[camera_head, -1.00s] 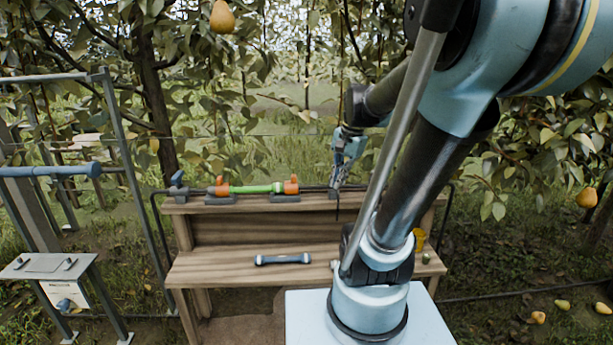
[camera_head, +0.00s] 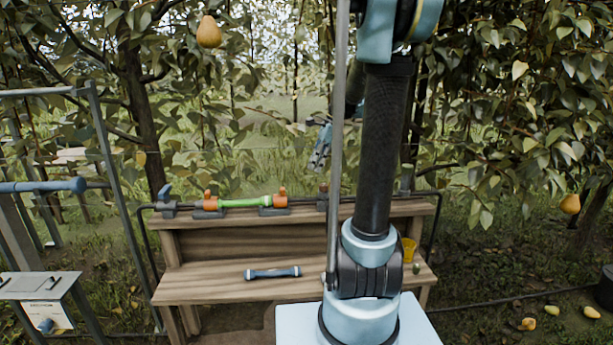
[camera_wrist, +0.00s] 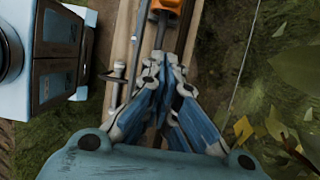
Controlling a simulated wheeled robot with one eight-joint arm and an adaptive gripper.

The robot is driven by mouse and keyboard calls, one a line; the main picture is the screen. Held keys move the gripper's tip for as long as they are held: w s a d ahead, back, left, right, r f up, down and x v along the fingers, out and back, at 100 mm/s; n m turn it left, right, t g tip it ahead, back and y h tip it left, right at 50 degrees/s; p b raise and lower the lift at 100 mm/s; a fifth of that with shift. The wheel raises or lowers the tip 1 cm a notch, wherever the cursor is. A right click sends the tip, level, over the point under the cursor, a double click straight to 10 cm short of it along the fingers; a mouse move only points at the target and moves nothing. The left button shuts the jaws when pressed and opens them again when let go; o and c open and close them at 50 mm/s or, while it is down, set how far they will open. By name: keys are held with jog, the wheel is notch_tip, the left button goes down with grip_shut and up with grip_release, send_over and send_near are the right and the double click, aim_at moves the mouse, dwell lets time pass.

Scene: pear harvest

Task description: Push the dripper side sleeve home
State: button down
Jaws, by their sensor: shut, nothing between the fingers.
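A green tube (camera_head: 243,202) lies along the upper shelf between a left orange sleeve (camera_head: 210,201) and a right orange sleeve (camera_head: 280,197), on dark holders. I cannot tell which sleeve is the dripper side one, nor whether either is fully seated. My gripper (camera_head: 316,168) is raised above the shelf, to the right of the right sleeve, apart from the line. Its fingers are shut and empty. In the wrist view, my gripper (camera_wrist: 161,62) points toward an orange part (camera_wrist: 172,6) at the top edge, beyond the fingertips and partly cut off.
A dark line with a small brownish-topped fitting (camera_head: 323,198) continues right of the sleeves. A blue-ended tool (camera_head: 272,273) lies on the lower shelf (camera_head: 205,290). A yellow cup (camera_head: 409,250) stands right. A metal frame (camera_head: 105,150) is at left. Pear branches hang behind and right.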

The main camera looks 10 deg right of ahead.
aim_at(280, 195)
jog(key=a+f, duration=0.7)
jog(key=f, duration=0.1)
jog(key=shift+a+f, duration=0.2)
dwell(0.5)
